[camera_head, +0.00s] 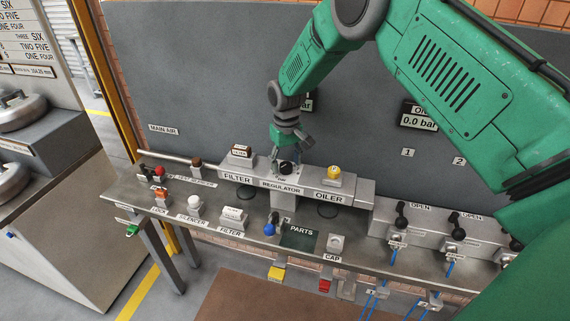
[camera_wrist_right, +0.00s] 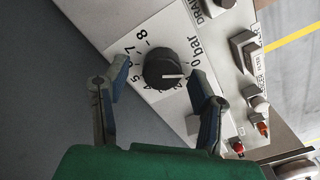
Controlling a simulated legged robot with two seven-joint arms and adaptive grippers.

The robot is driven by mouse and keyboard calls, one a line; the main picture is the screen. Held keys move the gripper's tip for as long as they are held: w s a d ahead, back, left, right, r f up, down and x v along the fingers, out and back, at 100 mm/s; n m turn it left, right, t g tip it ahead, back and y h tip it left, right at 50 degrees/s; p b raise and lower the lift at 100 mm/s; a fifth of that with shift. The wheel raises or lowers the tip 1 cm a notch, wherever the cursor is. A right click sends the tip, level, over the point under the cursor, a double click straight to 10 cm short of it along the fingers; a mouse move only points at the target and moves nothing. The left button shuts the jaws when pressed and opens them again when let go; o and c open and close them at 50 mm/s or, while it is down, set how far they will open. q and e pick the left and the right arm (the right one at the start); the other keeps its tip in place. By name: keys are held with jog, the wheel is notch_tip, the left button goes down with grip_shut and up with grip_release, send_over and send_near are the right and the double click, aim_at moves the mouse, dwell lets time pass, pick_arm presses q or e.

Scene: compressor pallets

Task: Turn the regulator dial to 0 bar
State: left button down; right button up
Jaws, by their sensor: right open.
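The regulator dial (camera_wrist_right: 165,68) is a round black knob on a white scale plate, between the jaws in the right wrist view. Its white pointer line points right, a little below the "0 bar" marking (camera_wrist_right: 196,50). Scale numbers show around its left side; part of the scale is hidden. My right gripper (camera_wrist_right: 158,74) is open, with one blue-tipped finger on each side of the knob and visible gaps. In the head view the dial (camera_head: 286,168) sits above the REGULATOR label, with my right gripper (camera_head: 291,145) just over it. My left gripper is not in view.
The filter block (camera_head: 238,163) is left of the regulator and the oiler block (camera_head: 333,178) with a yellow knob is right. Several valves with black handles (camera_head: 402,217) stand farther right. The grey back panel (camera_head: 190,70) rises close behind the bench (camera_head: 160,203).

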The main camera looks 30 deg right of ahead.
aim_at(286, 163)
notch_tip(286, 163, up, 11)
dwell(0.3)
jog(key=shift+w, duration=0.1)
dwell(0.4)
